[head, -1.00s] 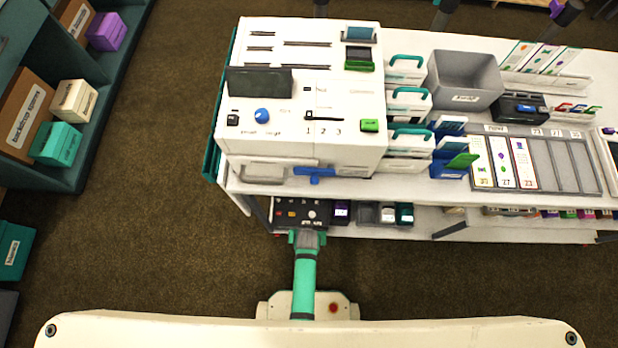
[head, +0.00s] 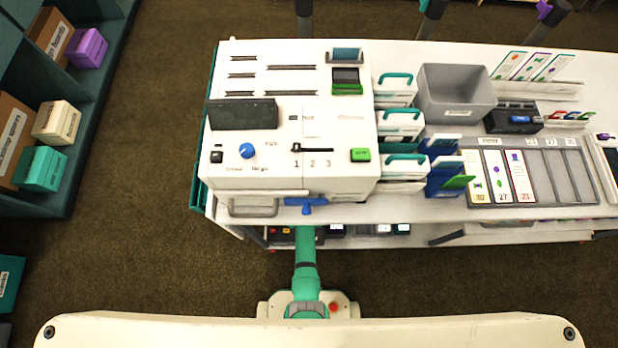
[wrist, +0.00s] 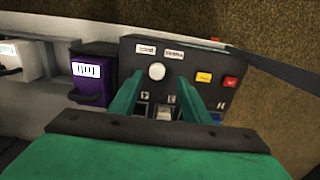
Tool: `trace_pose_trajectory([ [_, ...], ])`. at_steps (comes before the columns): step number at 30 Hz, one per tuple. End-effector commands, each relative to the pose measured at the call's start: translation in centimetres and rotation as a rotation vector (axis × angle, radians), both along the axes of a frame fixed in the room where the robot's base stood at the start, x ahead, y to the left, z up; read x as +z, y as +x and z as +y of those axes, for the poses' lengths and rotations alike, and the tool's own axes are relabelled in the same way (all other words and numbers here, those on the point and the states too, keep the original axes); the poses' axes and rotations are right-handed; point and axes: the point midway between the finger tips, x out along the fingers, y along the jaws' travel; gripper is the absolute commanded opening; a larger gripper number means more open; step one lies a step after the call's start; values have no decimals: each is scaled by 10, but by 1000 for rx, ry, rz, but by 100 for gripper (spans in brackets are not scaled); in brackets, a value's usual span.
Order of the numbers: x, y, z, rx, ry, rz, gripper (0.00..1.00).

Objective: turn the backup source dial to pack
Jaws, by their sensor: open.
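A dark panel (wrist: 212,62) in the wrist view carries a round cream dial (wrist: 157,71). Two small white labels sit above the dial; their words are too blurred to read surely. My gripper (wrist: 160,80) is open, one teal finger on each side of the dial from this view. I cannot tell whether the fingers touch it. In the head view my gripper is hidden under the bench edge, and only a strip of the panel (head: 281,235) shows.
A yellow button (wrist: 204,77) and a red button (wrist: 230,82) sit right of the dial, with a switch below. A purple box (wrist: 92,82) stands left of the panel. Above, the bench holds a white machine (head: 330,184) with a blue knob (head: 247,151) and blue front lever (head: 306,205).

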Motion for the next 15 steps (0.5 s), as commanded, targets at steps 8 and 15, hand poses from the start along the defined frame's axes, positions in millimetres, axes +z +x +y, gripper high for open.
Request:
trace_pose_trajectory([
  [8,-31,1,-9,-23,0,1,43],
  [15,-42,1,-11,-27,0,-1,43],
])
